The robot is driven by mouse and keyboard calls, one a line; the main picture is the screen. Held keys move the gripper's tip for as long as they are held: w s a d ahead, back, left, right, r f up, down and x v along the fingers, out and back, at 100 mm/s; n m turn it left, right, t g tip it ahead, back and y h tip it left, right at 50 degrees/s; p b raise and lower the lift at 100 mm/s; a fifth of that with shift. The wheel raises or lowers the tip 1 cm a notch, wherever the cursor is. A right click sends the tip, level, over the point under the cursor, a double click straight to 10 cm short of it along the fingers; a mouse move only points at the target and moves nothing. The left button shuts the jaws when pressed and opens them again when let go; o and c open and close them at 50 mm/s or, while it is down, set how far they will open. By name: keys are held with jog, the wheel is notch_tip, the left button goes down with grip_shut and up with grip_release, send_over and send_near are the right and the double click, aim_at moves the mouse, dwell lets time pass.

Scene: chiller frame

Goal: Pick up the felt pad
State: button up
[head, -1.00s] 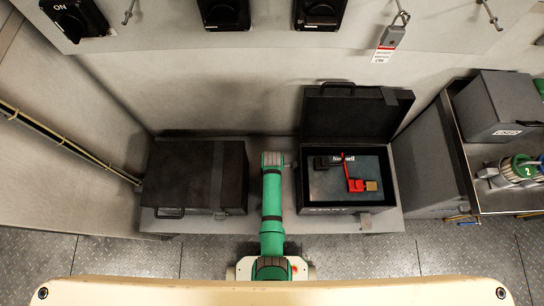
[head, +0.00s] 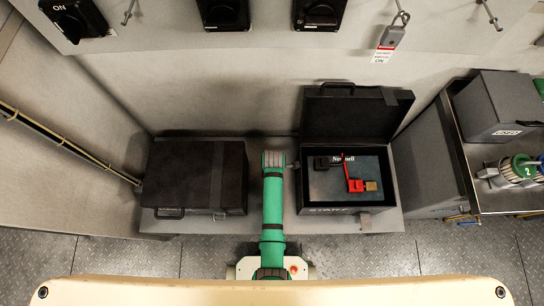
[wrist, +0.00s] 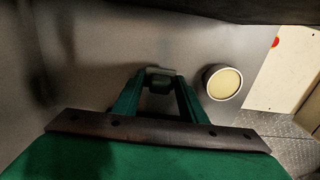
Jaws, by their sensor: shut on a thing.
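My gripper (wrist: 160,78) shows in the wrist view with its two green fingers closed in on a small pale grey-green piece, which I take to be the felt pad (wrist: 159,72). Only a little of the pad shows between the fingertips. In the head view, my green arm reaches up between the two black cases, and the gripper's tip (head: 292,165) pokes out to the right, close to the open case's left wall. The pad cannot be made out there.
A closed black case (head: 180,175) stands left of my arm. An open black case (head: 300,190) on the right holds a red lockout and a padlock (head: 371,186). A round cream-faced object (wrist: 223,82) shows right of the fingers in the wrist view. A grey box (head: 495,105) stands far right.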

jog(key=s+d+r, duration=0.3)
jog(key=s+r, duration=0.5)
jog(key=s, duration=0.4)
jog(key=shift+d, duration=0.25)
jog(key=shift+o, duration=0.4)
jog(key=shift+w+f, duration=0.1)
jog(key=shift+w, duration=0.05)
